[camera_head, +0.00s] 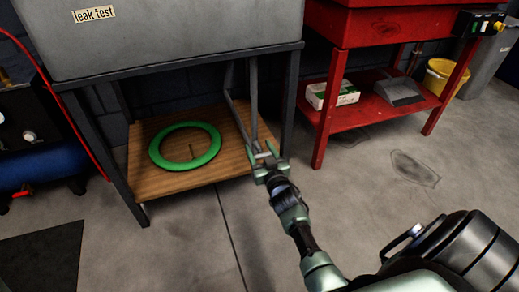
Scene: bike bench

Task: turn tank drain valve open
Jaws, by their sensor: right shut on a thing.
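The grey tank (165,36) with a "leak test" label stands on a dark frame at the upper left. Thin grey pipes (253,90) run down below its right side. My right gripper (266,156) is at the lower end of these pipes, by the right front of the wooden shelf. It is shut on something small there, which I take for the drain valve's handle. The jaws hide most of it, so I cannot tell how the valve is turned. My left gripper is not in view.
A green ring (210,158) lies on the wooden shelf (150,182) under the tank. A red bench (331,112) with a white box (340,94) and a grey dustpan (399,91) stands right, near a yellow bucket (437,78). A blue compressor (40,168) is left.

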